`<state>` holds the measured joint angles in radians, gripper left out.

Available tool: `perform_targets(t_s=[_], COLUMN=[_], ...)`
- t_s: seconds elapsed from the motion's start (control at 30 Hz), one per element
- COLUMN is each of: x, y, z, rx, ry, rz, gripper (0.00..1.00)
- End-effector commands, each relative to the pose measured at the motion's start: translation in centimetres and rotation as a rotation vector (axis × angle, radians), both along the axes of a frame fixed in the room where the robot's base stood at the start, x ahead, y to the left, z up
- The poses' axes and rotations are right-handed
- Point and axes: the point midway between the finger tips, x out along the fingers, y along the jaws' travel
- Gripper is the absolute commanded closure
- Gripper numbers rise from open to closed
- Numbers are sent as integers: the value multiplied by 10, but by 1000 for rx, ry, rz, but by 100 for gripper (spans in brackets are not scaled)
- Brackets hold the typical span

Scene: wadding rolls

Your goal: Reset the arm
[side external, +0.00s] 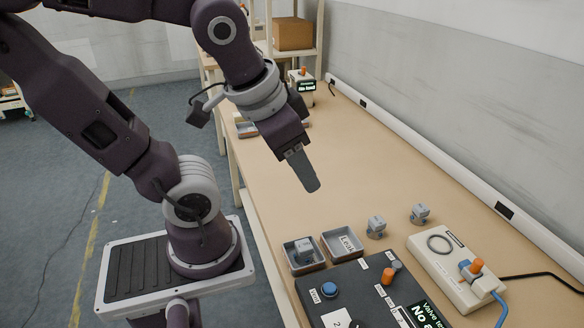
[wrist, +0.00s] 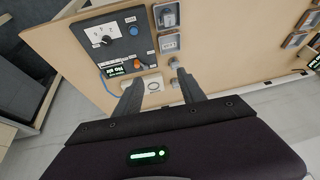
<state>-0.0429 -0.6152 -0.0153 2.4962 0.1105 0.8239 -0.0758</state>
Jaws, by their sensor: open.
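My gripper (side external: 312,186) hangs over the wooden table, above its surface and apart from the parts. In the wrist view my gripper (wrist: 158,76) shows two separated fingers with nothing between them. A grey valve-like part (side external: 304,249) sits in the left small tray (side external: 292,268). The right tray (side external: 355,254), labelled "Leak", looks empty. Two similar grey parts, a nearer one (side external: 376,226) and a farther one (side external: 419,213), stand on the table.
A black control box (side external: 340,287) with a blue button and an orange knob stands at the front. Beside it is a pale fixture (side external: 440,262) with a ring, an orange-topped part and a blue hose. The middle of the table (side external: 270,170) is clear. A wall runs along the right.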

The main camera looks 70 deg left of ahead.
Motion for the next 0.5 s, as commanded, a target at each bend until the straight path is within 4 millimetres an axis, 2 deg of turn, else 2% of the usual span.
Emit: perform_targets(t_s=[0.03, 0.13, 0.5], x=[-9, -20, -21], y=[-11, -23, -25], z=[8, 15, 16], rx=[-33, -75, -81], ry=[-31, -51, -52], rz=[-30, -65, -69], gripper=[52, 52, 52])
